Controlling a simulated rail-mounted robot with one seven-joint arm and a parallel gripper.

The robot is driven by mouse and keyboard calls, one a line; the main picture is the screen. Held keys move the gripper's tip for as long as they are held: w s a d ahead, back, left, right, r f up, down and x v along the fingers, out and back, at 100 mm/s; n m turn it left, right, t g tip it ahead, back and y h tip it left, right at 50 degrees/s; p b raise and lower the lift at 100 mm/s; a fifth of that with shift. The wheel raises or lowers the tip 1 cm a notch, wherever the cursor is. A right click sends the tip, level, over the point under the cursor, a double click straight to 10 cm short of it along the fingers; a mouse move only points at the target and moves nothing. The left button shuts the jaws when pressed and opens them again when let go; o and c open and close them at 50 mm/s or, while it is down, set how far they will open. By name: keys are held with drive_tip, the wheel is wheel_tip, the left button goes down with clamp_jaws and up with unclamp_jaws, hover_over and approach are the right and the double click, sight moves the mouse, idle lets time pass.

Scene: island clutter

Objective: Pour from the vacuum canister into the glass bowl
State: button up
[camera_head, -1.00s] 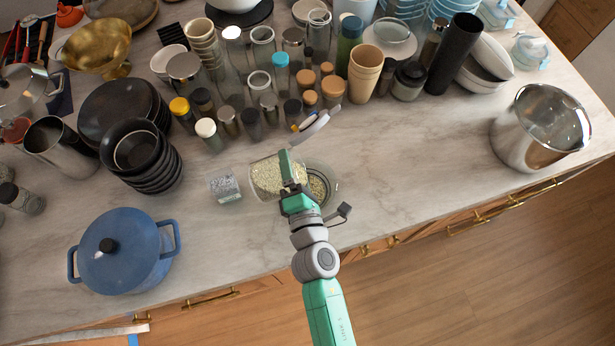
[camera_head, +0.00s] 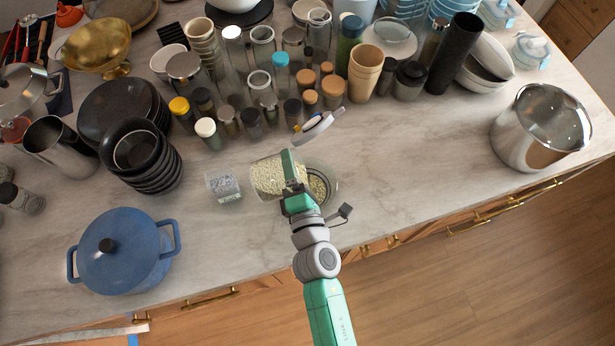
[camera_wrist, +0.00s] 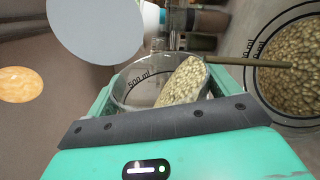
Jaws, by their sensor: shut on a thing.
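My gripper (camera_head: 290,178) is shut on the vacuum canister (camera_head: 266,177), a clear container of pale green-beige grains. The canister lies tilted nearly on its side, its right end by the glass bowl (camera_head: 334,180). In the wrist view, the canister (camera_wrist: 140,78) sits between the green fingers, with a 500 ml mark and grains heaped to its right side. The glass bowl (camera_wrist: 256,92) shows at the right there, with grains inside. A thin olive-brown band spans from canister to bowl; I cannot tell whether it is falling grains. My gripper hides part of both in the head view.
A small clear container (camera_head: 224,187) stands just left of the canister. Crowded jars and cups fill the back. A blue pot (camera_head: 120,252) is front left, a steel pot (camera_head: 520,145) right. The counter between bowl and steel pot is clear.

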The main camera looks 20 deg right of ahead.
drive_tip(key=shift+d+f, duration=0.1)
drive_tip(key=shift+a+r+n+p, duration=0.35)
drive_tip(key=shift+r+n+p, duration=0.15)
drive_tip(key=shift+r+n, duration=0.15)
drive_tip(key=shift+w+a+r+n, duration=0.2)
drive_tip(key=shift+r+n, duration=0.15)
drive_tip(key=shift+n, duration=0.2)
drive_tip(key=shift+f, duration=0.1)
